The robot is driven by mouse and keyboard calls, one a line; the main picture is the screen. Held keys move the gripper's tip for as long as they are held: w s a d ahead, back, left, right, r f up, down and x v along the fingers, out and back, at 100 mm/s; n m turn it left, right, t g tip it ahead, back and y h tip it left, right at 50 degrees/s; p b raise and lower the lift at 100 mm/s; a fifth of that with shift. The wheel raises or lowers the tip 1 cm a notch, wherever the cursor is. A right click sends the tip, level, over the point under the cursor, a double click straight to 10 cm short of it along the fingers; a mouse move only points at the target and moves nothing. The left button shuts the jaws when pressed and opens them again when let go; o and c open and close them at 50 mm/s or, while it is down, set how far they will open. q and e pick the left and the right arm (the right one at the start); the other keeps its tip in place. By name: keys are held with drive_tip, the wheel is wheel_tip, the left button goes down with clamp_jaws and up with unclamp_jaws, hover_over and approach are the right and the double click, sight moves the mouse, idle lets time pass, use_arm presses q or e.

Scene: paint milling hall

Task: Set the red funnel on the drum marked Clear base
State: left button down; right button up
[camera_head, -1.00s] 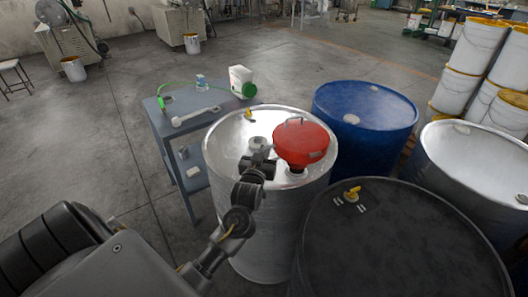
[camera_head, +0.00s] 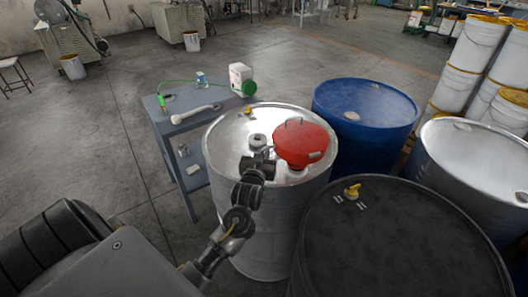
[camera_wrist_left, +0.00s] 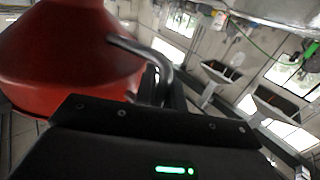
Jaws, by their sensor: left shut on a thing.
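The red funnel (camera_head: 301,142) is over the right part of the top of a silver drum (camera_head: 262,235). It looks roughly upright, with a metal handle on its top. My left gripper (camera_head: 268,163) is shut on the funnel from its left side. In the left wrist view, the red funnel (camera_wrist_left: 60,55) fills the left, and its bent metal handle (camera_wrist_left: 150,60) shows beside the dark gripper body. The funnel's lower end is close to the drum top; I cannot tell whether it touches. I can read no drum label. My right gripper is out of view.
A blue drum (camera_head: 366,125) stands behind right, a black drum (camera_head: 400,235) in front right, and another silver drum (camera_head: 480,165) at right. A grey cart (camera_head: 165,125) with a wrench (camera_head: 193,113) and a white bottle (camera_head: 238,76) stands at left. White pails (camera_head: 476,45) are stacked far right.

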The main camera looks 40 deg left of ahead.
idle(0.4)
use_arm(q)
drive_tip(key=shift+f+b, duration=0.65)
drive_tip(key=shift+f, duration=0.45)
drive_tip(key=c, duration=1.4)
unclamp_jaws()
drive_tip(key=shift+s+f, duration=0.1)
drive_tip(key=shift+f, duration=0.05)
drive_tip(key=shift+s+d, duration=0.15)
drive_tip(key=shift+s, duration=0.05)
drive_tip(key=b+v, duration=0.2)
drive_tip(key=v, duration=0.8)
drive_tip(key=shift+s, duration=0.15)
